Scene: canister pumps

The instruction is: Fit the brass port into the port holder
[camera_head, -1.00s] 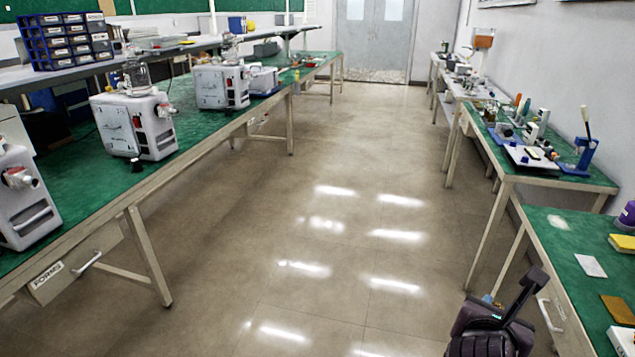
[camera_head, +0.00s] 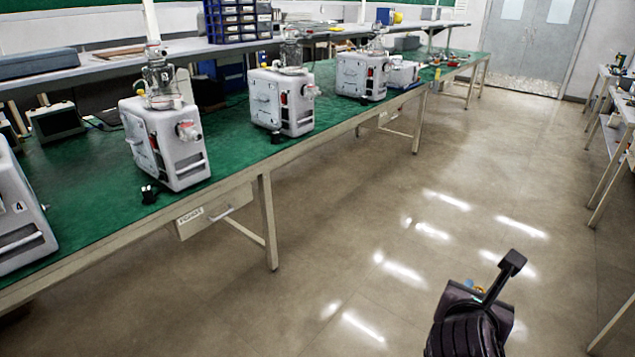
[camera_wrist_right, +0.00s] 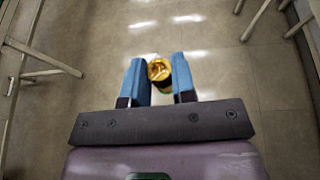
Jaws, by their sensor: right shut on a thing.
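The brass port (camera_wrist_right: 159,72) shows in the right wrist view as a gold ring with a dark lower part. My right gripper (camera_wrist_right: 160,80) is shut on it, with a blue finger on each side, and holds it above the open floor. In the head view my right gripper (camera_head: 478,286) is at the lower right, mostly hidden by its own wrist, with a small bit of blue and gold showing. The port holder cannot be made out in these views. My left gripper is not in view.
A long green-topped bench (camera_head: 95,222) runs along the left with several grey canister pumps, one being the near pump (camera_head: 172,150). A drawer (camera_head: 213,215) sticks out under its edge. The floor (camera_head: 330,290) between the benches is clear.

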